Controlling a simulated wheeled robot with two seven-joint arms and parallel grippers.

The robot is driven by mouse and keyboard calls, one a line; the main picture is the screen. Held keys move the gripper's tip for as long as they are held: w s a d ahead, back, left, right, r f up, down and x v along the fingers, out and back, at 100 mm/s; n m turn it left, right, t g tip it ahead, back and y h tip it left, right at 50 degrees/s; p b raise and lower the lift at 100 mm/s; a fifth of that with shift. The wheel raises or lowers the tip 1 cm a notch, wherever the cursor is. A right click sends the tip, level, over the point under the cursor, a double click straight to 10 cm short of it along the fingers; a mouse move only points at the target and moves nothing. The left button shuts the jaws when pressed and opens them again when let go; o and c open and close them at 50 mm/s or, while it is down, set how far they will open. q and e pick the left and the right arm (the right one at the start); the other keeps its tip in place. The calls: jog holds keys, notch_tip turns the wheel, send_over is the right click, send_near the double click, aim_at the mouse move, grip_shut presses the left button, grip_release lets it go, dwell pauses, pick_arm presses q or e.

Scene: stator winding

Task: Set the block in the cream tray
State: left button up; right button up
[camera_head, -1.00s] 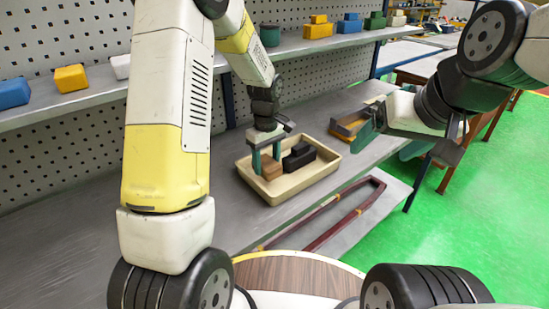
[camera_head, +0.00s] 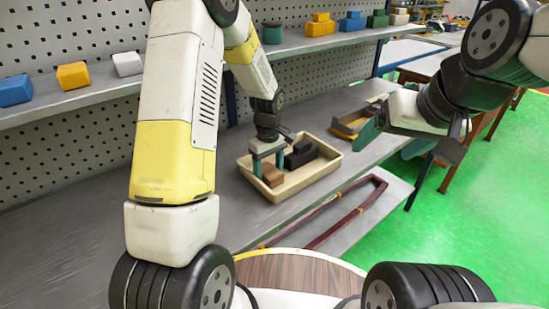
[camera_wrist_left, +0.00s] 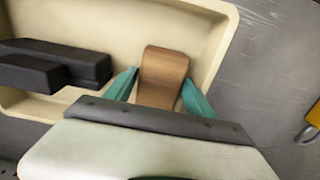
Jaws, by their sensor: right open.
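The brown block (camera_head: 272,177) is inside the cream tray (camera_head: 275,197), at its left side. My left gripper (camera_head: 269,172) points down into the tray and is shut on the block, a teal finger at each side. In the left wrist view the block (camera_wrist_left: 163,75) stands between the two fingertips (camera_wrist_left: 160,78), with the tray's pale floor (camera_wrist_left: 118,50) behind it. Whether the block's underside touches the tray floor cannot be told. My right gripper (camera_head: 372,130) is open and empty, to the right of the tray.
Dark blocks (camera_head: 300,154) lie in the tray beside the brown block; they also show in the wrist view (camera_wrist_left: 50,65). A dark red frame (camera_head: 335,213) lies in front. The bench left of the tray is clear.

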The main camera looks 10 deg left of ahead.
aim_at(269, 170)
pick_arm(q)
jog(key=shift+r, duration=0.15)
notch_tip(269, 170, up, 12)
jog(key=s+a+r+m+t+h, duration=0.1)
jog(key=s+a+r+m+t, duration=0.25)
jog(key=s+r, duration=0.7)
jog(key=s+r+m+t, duration=0.1)
jog(key=s+r+m, duration=0.1)
jog(key=s, duration=0.4)
jog(key=s+r+m+t+h, duration=0.1)
jog(key=s+r+m, duration=0.1)
jog(key=s+m, duration=0.2)
jog(key=shift+s+r+t, duration=0.15)
jog(key=shift+s+t, duration=0.2)
jog(key=shift+s, duration=0.7)
